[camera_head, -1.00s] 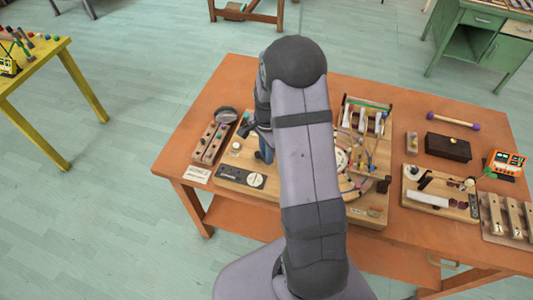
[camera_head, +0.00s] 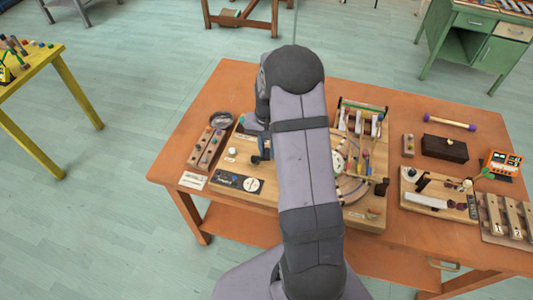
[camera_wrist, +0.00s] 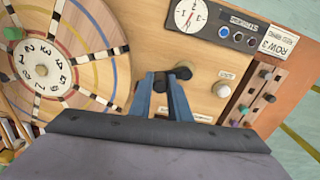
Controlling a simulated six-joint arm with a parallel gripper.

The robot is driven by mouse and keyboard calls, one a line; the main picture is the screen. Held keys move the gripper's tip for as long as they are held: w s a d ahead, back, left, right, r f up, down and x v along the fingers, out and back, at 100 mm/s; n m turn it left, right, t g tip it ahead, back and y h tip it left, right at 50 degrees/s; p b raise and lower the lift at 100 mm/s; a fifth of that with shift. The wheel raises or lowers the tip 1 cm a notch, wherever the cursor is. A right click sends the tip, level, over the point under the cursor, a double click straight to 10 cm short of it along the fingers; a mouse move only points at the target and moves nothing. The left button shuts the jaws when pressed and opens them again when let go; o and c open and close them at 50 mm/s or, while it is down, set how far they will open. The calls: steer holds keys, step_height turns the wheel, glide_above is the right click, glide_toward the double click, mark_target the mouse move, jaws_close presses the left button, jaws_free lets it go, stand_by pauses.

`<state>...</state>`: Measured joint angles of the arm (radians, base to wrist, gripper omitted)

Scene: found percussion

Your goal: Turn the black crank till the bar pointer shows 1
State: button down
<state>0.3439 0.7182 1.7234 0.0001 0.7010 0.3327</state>
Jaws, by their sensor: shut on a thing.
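The black crank (camera_wrist: 183,72) shows in the wrist view on a wooden board, between and just beside my fingertips. My gripper (camera_wrist: 163,77) has blue fingers, closed on the crank's dark grip; the fingers hide part of it. A white round dial (camera_wrist: 188,15) with a thin hand is set in a dark panel beyond the crank. I cannot read its value for certain. In the head view this dial (camera_head: 252,185) lies at the board's front left, and my gripper (camera_head: 264,148) is partly hidden by my arm.
A numbered wooden wheel (camera_wrist: 42,70) lies left of the crank in the wrist view. A pale round knob (camera_wrist: 222,89) and a strip of coloured pegs (camera_wrist: 255,97) are to the right. A dark box (camera_head: 445,148) stands on the table's right.

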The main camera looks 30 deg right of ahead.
steer(key=n, duration=0.1)
steer(key=w+n, duration=0.1)
steer(key=n, duration=0.2)
steer(key=shift+w+d+n, duration=0.3)
steer(key=shift+w, duration=0.1)
steer(key=shift+w+n+b, duration=0.25)
steer(key=shift+w+n, duration=0.1)
steer(key=shift+n, duration=0.6)
steer(key=shift+w+n+b, duration=0.2)
steer(key=shift+w+n, duration=0.15)
steer(key=shift+n, duration=0.6)
steer(key=shift+a, duration=0.1)
steer(key=c, duration=1.6)
jaws_free()
steer(key=shift+c, duration=0.2)
step_height(320, 180, up, 7)
steer(key=b, duration=0.2)
steer(key=shift+r, duration=0.2)
